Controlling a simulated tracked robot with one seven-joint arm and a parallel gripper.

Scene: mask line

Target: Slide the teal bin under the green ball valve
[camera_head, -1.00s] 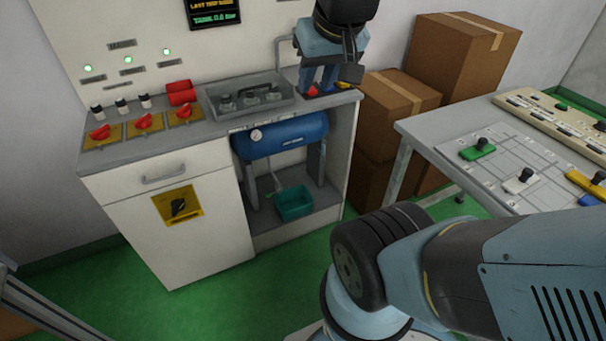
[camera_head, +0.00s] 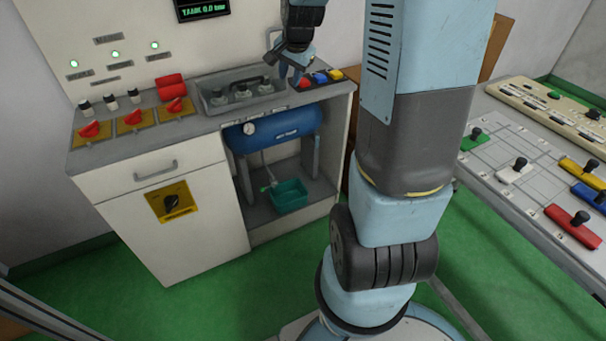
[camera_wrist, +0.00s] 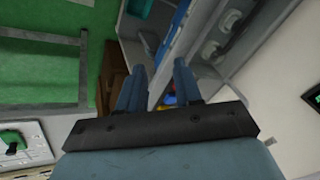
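The teal bin (camera_head: 291,198) sits on the low shelf inside the open bay of the bench. The green ball valve (camera_head: 267,187) hangs on a thin pipe below the blue tank (camera_head: 284,131), just left of the bin's left edge in the picture. A teal patch, likely the bin (camera_wrist: 139,8), shows at the top of the wrist view. My gripper (camera_head: 289,77) is above the bench top, near its right end, high above the bin. In the wrist view its two fingers (camera_wrist: 159,70) are apart with nothing between them.
A side table (camera_head: 520,190) with coloured handled pieces stands right. Green floor before the bench is clear.

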